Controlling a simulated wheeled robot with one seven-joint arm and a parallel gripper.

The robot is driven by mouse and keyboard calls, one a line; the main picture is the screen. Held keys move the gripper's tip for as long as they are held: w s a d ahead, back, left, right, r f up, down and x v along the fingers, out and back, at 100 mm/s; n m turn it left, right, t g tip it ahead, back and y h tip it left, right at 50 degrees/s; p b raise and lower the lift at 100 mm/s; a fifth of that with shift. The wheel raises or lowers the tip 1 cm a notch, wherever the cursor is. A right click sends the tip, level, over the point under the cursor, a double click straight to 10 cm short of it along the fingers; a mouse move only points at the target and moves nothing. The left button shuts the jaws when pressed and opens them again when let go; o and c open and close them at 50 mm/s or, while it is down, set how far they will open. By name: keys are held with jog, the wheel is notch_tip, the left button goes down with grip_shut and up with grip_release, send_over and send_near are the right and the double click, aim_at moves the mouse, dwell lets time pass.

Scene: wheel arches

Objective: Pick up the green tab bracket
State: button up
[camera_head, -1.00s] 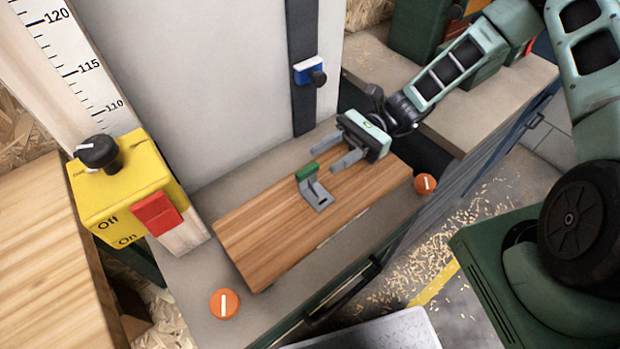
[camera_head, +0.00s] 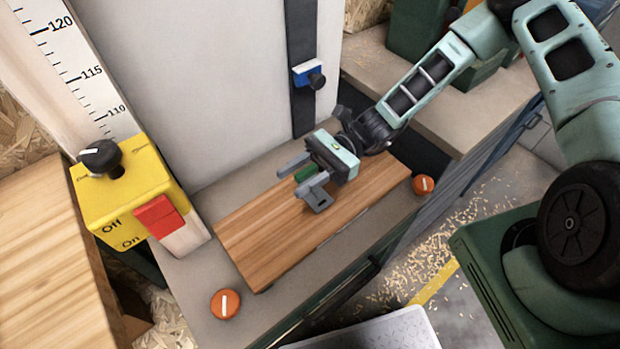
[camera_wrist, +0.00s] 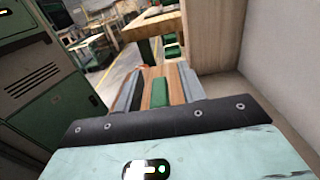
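The green tab bracket stands on a wooden board (camera_head: 265,236). Its green tab (camera_head: 305,173) is upright and its grey slotted foot (camera_head: 318,202) lies toward the front of the board. My gripper (camera_head: 302,175) is open, with one finger on the far side of the green tab and one on the near side. The near finger partly hides the bracket. In the wrist view the green tab (camera_wrist: 161,93) sits between the two grey fingers, with a visible gap on each side. I cannot tell whether either finger touches it.
A yellow box (camera_head: 118,195) with a black knob and red switch stands at left. Orange discs lie at the front left (camera_head: 225,304) and right (camera_head: 424,185) of the board. A pale wall panel (camera_head: 220,80) with a blue-backed knob (camera_head: 309,73) rises behind.

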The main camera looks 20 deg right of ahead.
grip_shut()
